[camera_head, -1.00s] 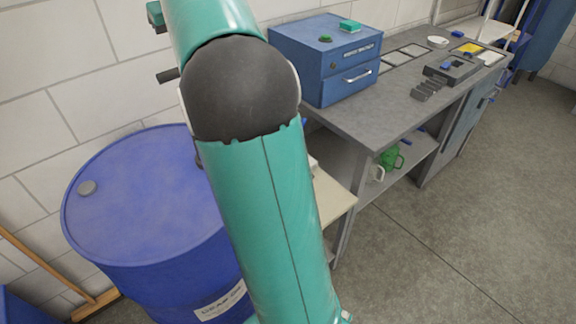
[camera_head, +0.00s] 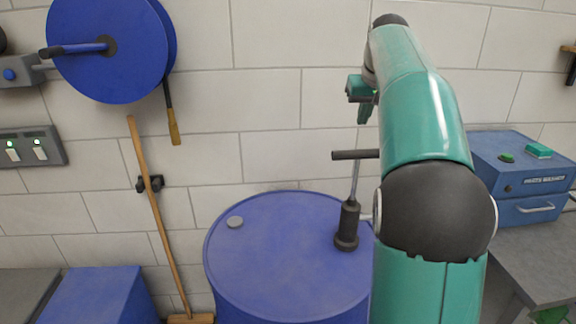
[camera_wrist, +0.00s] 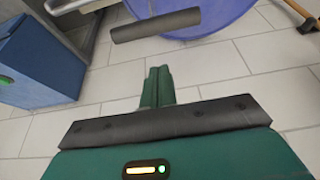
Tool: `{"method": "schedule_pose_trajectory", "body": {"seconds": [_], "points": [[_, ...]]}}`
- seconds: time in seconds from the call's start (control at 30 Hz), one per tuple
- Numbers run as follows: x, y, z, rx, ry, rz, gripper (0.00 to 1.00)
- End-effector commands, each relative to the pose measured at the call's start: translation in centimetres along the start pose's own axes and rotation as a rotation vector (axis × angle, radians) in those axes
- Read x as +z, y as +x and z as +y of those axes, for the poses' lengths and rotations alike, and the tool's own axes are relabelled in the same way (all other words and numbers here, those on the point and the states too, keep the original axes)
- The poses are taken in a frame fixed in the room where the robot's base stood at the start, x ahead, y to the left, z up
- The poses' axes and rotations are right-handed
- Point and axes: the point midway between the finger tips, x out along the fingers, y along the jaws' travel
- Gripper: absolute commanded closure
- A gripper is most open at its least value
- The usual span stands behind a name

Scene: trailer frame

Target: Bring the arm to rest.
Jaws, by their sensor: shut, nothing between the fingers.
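My arm (camera_head: 425,120) rises on the right of the head view, a teal link bent at a dark round joint (camera_head: 438,212). Its far end turns down near the tiled wall. My gripper (camera_head: 364,115) shows there, above the black pump handle of the blue drum. In the wrist view its green fingers (camera_wrist: 158,75) are together with nothing between them. The dark handle bar (camera_wrist: 156,25) lies beyond the fingertips there; I cannot tell the gap.
The blue drum (camera_head: 270,255) carries an upright pump (camera_head: 348,225). A parts washer (camera_head: 520,165) stands on a grey bench (camera_head: 540,260) at right. A broom (camera_head: 155,215), a hose reel (camera_head: 110,50) and a switch panel (camera_head: 30,148) are at left.

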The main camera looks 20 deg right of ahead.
Motion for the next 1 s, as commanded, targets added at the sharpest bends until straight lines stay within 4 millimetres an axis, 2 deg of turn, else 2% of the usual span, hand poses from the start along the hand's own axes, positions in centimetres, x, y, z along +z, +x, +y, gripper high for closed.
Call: {"method": "schedule_pose_trajectory", "body": {"seconds": [0.17,0.27,0.37,0.5,0.67,0.87,1.0], "points": [[0.6,-0.3,-0.7,-0.005,-0.003,0.002,1.0],[2.0,-1.1,-2.5,-0.017,-0.01,0.01,1.0],[4.6,-1.9,-5.2,-0.033,-0.023,0.018,1.0],[9.3,-2.7,-9.1,-0.056,-0.046,0.031,1.0],[15.5,-2.7,-12.9,-0.076,-0.08,0.044,1.0],[24.3,-1.3,-16.7,-0.096,-0.134,0.06,1.0],[30.8,0.5,-18.5,-0.104,-0.176,0.075,1.0]]}}
